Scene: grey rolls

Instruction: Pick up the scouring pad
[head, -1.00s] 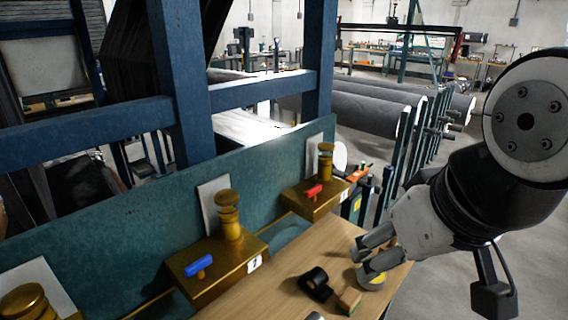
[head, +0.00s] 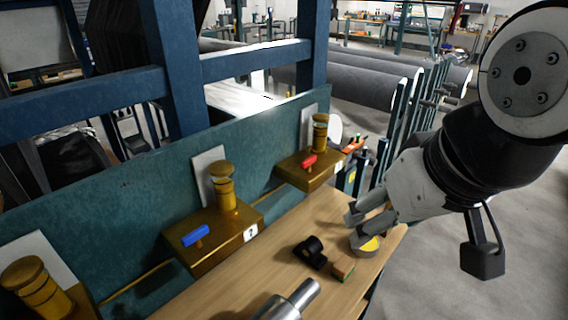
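The scouring pad (head: 343,271) looks to be the small brown and green block lying on the wooden bench top, near its right edge. My gripper (head: 354,219) is above and beyond the pad, pointing left, apart from it. Its two fingers are spread with a gap between them, and nothing shows in the gap. A round grey roll with a yellow inside (head: 370,246) sits just below the fingers in the picture, beside the pad.
A black object (head: 309,251) lies close to the pad's left. A metal cylinder (head: 291,300) is at the front. Brass fixtures with a blue handle (head: 196,235) and a red handle (head: 309,160) line the bench's back, before a teal panel (head: 120,210).

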